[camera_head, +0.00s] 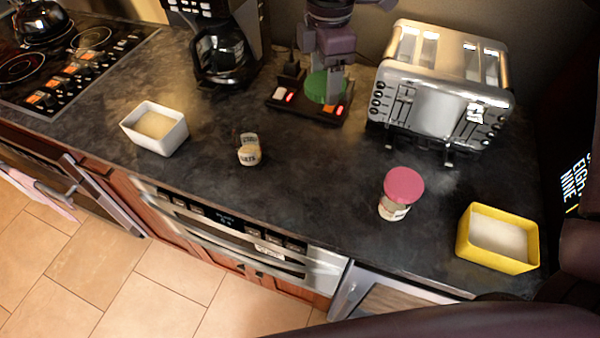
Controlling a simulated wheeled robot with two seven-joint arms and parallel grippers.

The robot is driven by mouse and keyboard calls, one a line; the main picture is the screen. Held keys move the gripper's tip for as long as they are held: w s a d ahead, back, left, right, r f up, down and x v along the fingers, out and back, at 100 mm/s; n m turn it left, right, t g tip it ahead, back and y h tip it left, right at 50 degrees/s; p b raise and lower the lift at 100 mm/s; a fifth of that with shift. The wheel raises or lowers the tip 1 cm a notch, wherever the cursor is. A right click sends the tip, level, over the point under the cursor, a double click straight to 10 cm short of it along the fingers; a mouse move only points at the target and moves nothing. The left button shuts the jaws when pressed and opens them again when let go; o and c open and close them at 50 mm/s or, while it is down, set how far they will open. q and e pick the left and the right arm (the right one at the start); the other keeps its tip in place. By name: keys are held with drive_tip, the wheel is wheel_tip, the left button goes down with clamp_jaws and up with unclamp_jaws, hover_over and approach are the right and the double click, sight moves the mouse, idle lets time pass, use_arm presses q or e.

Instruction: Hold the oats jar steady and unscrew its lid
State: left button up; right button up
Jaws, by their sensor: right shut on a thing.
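The oats jar (249,156) is small and stands upright on the dark counter, left of the middle. It bears a label reading OATS, and its top looks pale, with no lid on it. My right gripper (327,80) reaches down from the top of the view. It is shut on a round green lid (319,88), well apart from the oats jar. A second jar with a pink lid (404,185) stands upright at the right of the counter. My left gripper is not in view.
A black device with lit switches (281,101) lies under the green lid. A coffee maker (222,50) and a toaster (440,85) stand at the back. A white bin (177,140) is left, a yellow bin (466,250) right. The counter between the jars is clear.

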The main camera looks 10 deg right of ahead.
drive_tip(key=n, duration=0.3)
drive_tip(key=a+n, duration=0.1)
drive_tip(key=shift+f, duration=0.35)
drive_tip(key=n, duration=0.2)
drive_tip(key=a+n, duration=0.1)
drive_tip(key=n, duration=0.1)
drive_tip(key=s+n, duration=0.1)
drive_tip(key=n, duration=0.1)
drive_tip(key=shift+a+f+n+b, duration=0.2)
drive_tip(key=shift+f+n+b, duration=0.05)
drive_tip(key=shift+n+b, duration=0.05)
drive_tip(key=a+n, duration=0.1)
drive_tip(key=n, duration=1)
hover_over(301, 174)
wheel_tip(301, 174, down, 16)
drive_tip(key=shift+r, duration=0.25)
wheel_tip(301, 174, down, 5)
drive_tip(key=shift+r+p, duration=0.1)
drive_tip(key=shift+p, duration=0.3)
drive_tip(key=shift+f, duration=0.4)
